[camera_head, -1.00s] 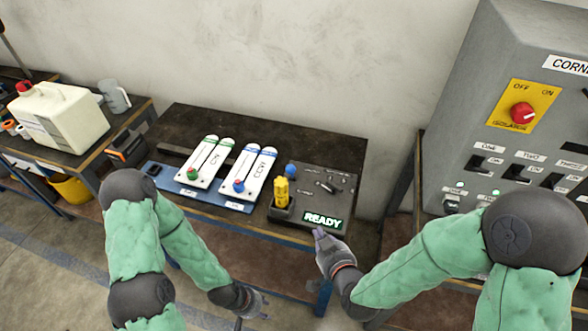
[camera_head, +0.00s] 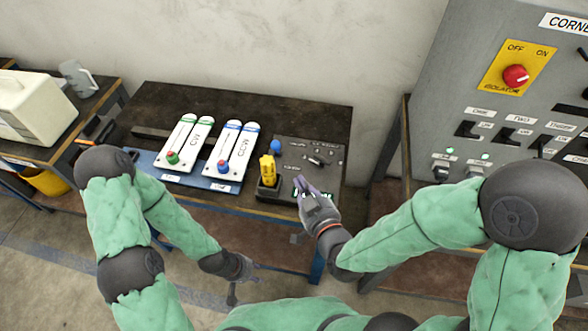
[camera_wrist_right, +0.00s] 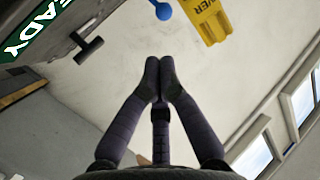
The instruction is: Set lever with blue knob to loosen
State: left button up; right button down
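A blue ball knob (camera_head: 275,146) stands on the dark control panel (camera_head: 325,150), behind the yellow handle (camera_head: 268,168). In the right wrist view the blue knob (camera_wrist_right: 163,11) shows on a thin stem at the top edge, left of the yellow piece (camera_wrist_right: 210,20). Another blue knob (camera_head: 222,166) sits low on the white CCW slider plate (camera_head: 236,150). My right gripper (camera_head: 308,190) is over the panel's front edge, apart from the knobs; its fingertips (camera_wrist_right: 159,68) meet with nothing between them. My left gripper (camera_head: 238,284) hangs low before the bench; its fingers are unclear.
A small dark toggle (camera_head: 317,160) sits on the panel. A grey cabinet (camera_head: 440,110) with a red isolator knob (camera_head: 515,76) stands at right. The bench back (camera_head: 240,103) is clear.

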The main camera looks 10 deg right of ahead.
aim_at(280, 146)
jog(key=b+x, duration=0.3)
jog(key=x, duration=1)
jog(key=shift+b, duration=0.35)
jog(key=shift+w+r+p, duration=0.15)
jog(key=shift+r+p, duration=0.05)
jog(key=shift+p, duration=0.35)
jog(key=g+p, duration=0.1)
jog(key=p, duration=0.1)
jog(key=w+r+m+g+p, duration=0.1)
jog(key=p, duration=0.1)
jog(key=shift+w+d+r, duration=0.1)
jog(key=shift+w+d, duration=0.15)
jog(key=shift+d, duration=0.1)
jog(key=shift+w+d+r+m+g+p, duration=0.15)
jog(key=shift+w+m+g+p, duration=0.15)
jog(key=shift+w+g+p, duration=0.5)
jog(key=shift+d, duration=0.1)
jog(key=shift+w+d, duration=0.1)
jog(key=shift+w, duration=0.2)
